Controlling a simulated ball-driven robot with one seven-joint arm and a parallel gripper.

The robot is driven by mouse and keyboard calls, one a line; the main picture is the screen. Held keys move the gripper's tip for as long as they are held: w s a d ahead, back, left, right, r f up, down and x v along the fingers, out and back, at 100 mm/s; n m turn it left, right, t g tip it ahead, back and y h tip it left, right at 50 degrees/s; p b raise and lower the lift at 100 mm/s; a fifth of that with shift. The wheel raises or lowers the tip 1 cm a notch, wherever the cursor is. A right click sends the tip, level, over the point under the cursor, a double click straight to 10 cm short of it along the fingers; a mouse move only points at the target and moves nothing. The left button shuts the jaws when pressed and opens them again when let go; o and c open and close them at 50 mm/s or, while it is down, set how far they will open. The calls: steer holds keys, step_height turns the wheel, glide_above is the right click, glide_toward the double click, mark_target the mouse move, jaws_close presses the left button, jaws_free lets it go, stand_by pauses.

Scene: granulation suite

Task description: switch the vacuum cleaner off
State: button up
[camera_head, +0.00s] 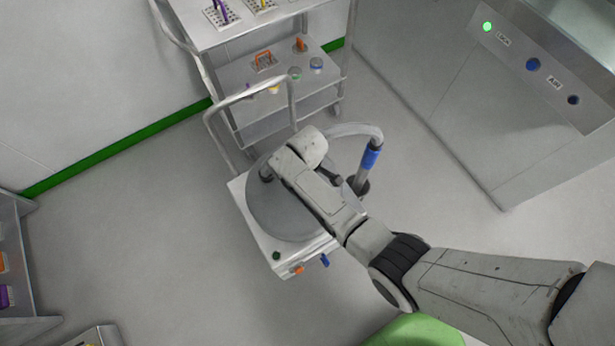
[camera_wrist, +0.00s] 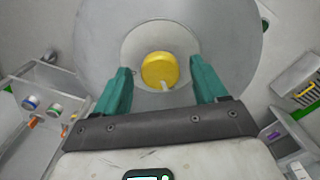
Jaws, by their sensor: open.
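The vacuum cleaner (camera_head: 258,210) is a grey round drum on a white square base, with a bent rail handle and a hose with a blue band. My arm crosses over its top in the head view. In the wrist view its grey round top (camera_wrist: 105,40) faces me, with a yellow round knob (camera_wrist: 160,68) bearing a small white mark on a paler disc. My gripper (camera_wrist: 158,66) is open, its teal fingers left and right of the knob in the picture and apart from it. Their depth to the knob is unclear. The fingers are hidden in the head view.
A metal trolley (camera_head: 275,75) with racks and small containers stands close behind the vacuum cleaner. A steel cabinet (camera_head: 470,110) with a green lamp and blue buttons is at right. A shelf unit (camera_head: 15,260) is at left. The floor between is clear.

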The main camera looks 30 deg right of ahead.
step_height(320, 180, up, 11)
steer(key=shift+p, duration=0.4)
steer(key=shift+f, duration=0.15)
stand_by(0.4)
